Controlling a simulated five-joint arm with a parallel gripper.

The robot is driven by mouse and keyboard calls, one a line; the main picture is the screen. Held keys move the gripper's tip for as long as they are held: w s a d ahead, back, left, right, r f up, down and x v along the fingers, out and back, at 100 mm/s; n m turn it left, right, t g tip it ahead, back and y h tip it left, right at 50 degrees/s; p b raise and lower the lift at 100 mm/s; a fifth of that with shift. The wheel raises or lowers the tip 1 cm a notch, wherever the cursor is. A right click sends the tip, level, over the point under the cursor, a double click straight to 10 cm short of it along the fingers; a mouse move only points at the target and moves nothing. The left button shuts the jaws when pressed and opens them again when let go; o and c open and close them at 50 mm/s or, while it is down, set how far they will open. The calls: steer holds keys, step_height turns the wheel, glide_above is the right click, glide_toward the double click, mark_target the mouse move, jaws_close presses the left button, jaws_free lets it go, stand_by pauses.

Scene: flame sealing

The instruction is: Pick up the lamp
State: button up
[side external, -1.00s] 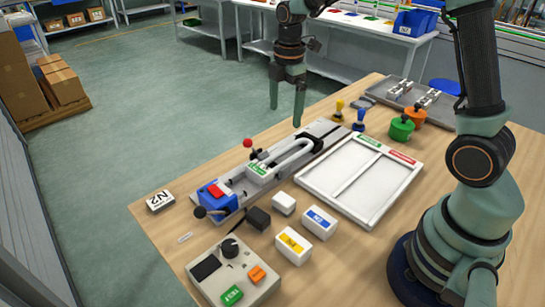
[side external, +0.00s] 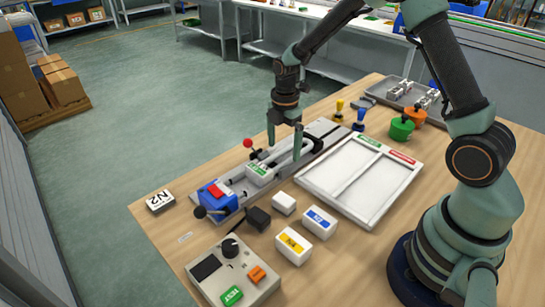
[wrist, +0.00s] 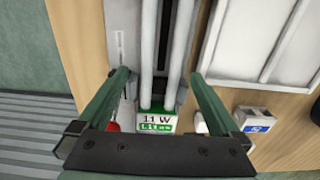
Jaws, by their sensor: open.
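The lamp is a white U-shaped tube on a white base (side external: 260,173) with a green label, lying in a long grey fixture (side external: 325,131). In the wrist view its base (wrist: 157,122) reads "11 W", and its two tubes run away from it. My gripper (side external: 284,148) is open and empty, pointing down over the lamp near the base end of the tubes. In the wrist view my fingers (wrist: 158,78) lie on either side of the lamp, apart from it. I cannot tell how far the tips are above it.
A red-knobbed lever (side external: 248,143) stands beside the fixture, and a blue clamp block (side external: 217,200) sits at its near end. A white divided tray (side external: 345,177) lies to the right. A control box (side external: 235,272), small boxes and colored pots are around the table.

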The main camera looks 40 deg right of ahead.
mark_target(284, 153)
step_height(284, 153, down, 3)
steer(key=shift+s+f, duration=0.1)
steer(key=shift+c, duration=0.3)
steer(key=c, duration=1.4)
steer(key=shift+c, duration=0.2)
